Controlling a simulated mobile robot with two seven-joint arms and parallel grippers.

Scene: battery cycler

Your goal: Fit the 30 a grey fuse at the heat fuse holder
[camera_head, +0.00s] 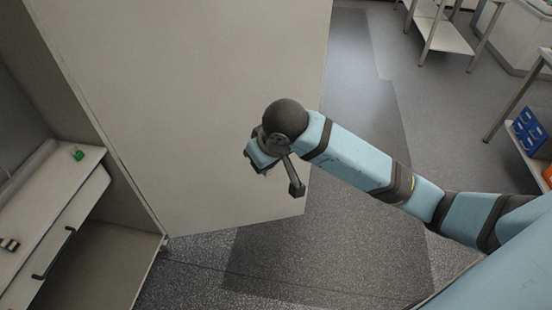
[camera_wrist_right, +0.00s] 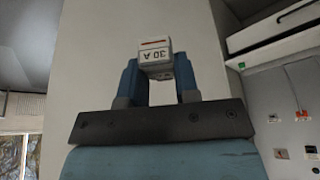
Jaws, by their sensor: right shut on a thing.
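The fuse (camera_wrist_right: 155,58), a small pale grey block marked "30 A", sits between the two blue fingers of my right gripper (camera_wrist_right: 158,78) in the right wrist view. The gripper is shut on it, and the fuse's marked end sticks out past the fingertips. In the head view my right gripper (camera_head: 262,157) is in front of the large beige door, pointing left, and the fuse is not clearly visible there. I cannot make out the heat fuse holder in either view. My left gripper is not in view.
The open beige cabinet door (camera_head: 190,100) fills the middle of the head view. Left of it, a cabinet shelf (camera_head: 50,190) carries a green part (camera_head: 78,154). A grey panel (camera_wrist_right: 288,125) with red parts shows in the wrist view.

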